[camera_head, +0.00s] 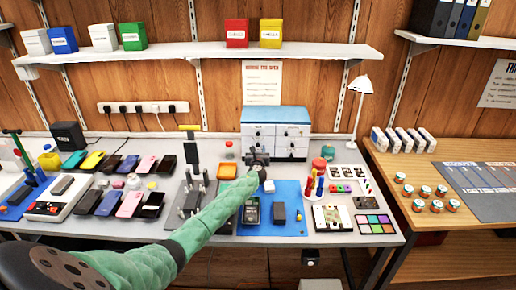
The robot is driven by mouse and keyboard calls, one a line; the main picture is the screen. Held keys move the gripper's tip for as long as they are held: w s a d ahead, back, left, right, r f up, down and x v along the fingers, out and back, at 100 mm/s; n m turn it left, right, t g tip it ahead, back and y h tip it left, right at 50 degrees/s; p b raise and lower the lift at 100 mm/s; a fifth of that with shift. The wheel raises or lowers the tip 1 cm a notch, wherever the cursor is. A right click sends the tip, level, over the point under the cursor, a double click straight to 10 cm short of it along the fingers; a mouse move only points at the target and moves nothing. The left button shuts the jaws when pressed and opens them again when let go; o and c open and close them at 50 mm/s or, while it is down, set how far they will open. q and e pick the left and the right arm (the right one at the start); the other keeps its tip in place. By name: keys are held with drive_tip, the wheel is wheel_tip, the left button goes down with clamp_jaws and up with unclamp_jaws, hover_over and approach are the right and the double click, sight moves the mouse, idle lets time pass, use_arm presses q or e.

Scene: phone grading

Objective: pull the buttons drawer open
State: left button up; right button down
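A small white drawer cabinet (292,152) with a blue top (275,113) stands at the back of the workbench, against the wood wall. Its front has several drawers with small labels that are too small to read, so I cannot tell which is the buttons drawer. My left arm, in a green sleeve, reaches in from the lower left. My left gripper (257,159) is at the lower left of the cabinet front and hides part of it. I cannot tell whether its fingers touch a handle or are shut. My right gripper is not in view.
A blue mat (290,225) with phone parts lies in front of the cabinet. Several phones lie left on the grey workbench (330,239). A white lamp (358,100) stands right of the cabinet. A wooden table (410,172) is at the right.

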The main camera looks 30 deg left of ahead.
use_arm(q)
drive_tip(key=shift+w+a, duration=0.4)
drive_tip(key=shift+w, duration=0.35)
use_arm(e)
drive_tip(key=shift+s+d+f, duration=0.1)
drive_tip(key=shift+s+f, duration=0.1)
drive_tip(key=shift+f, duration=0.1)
use_arm(q)
drive_tip(key=shift+c, duration=0.5)
clamp_jaws()
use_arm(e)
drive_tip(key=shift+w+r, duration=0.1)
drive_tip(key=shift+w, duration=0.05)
use_arm(q)
drive_tip(key=shift+s, duration=0.1)
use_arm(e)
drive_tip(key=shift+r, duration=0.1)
